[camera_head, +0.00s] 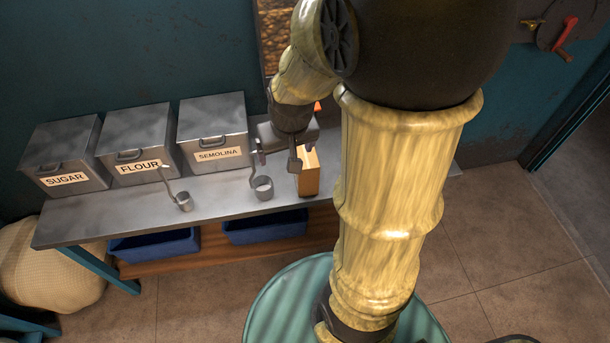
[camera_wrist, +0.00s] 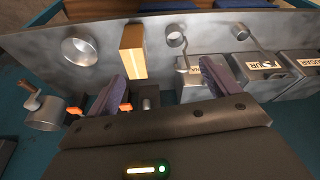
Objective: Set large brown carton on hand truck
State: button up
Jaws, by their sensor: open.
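A tan-brown box (camera_head: 308,174) stands upright on the metal counter beside my gripper. It is the only carton-like thing in view, and I cannot tell if it is the large brown carton. My gripper (camera_head: 279,160) is open and empty above the counter, just left of the box. In the wrist view the box (camera_wrist: 133,50) shows beyond the fingers of my gripper (camera_wrist: 163,80), nearer the left finger. No contact with it is clear. No hand truck shows in either view.
The counter (camera_head: 120,223) holds metal bins labelled sugar (camera_head: 62,160), flour (camera_head: 138,145) and semolina (camera_head: 213,130). Two scoops (camera_head: 184,201) (camera_head: 263,187) lie before them. Blue crates (camera_head: 155,245) sit below. A sack (camera_head: 40,270) stands left. Tiled floor (camera_head: 490,240) at right is clear.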

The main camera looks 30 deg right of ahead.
jog(key=m+h+b, duration=0.1)
jog(key=m+b, duration=0.1)
jog(key=b, duration=0.7)
send_near(305, 153)
jog(key=s+v, duration=0.1)
jog(key=v, duration=0.4)
jog(key=shift+w+a+f+t, duration=0.1)
jog(key=shift+w+t, duration=0.05)
jog(key=shift+t, duration=0.25)
jog(key=shift+f, duration=0.15)
jog(key=b+x, duration=0.1)
jog(key=x, duration=1.1)
jog(key=shift+w, duration=0.1)
jog(key=shift+x, duration=2.55)
jog(key=shift+f+b, duration=0.25)
jog(key=shift+b, duration=0.1)
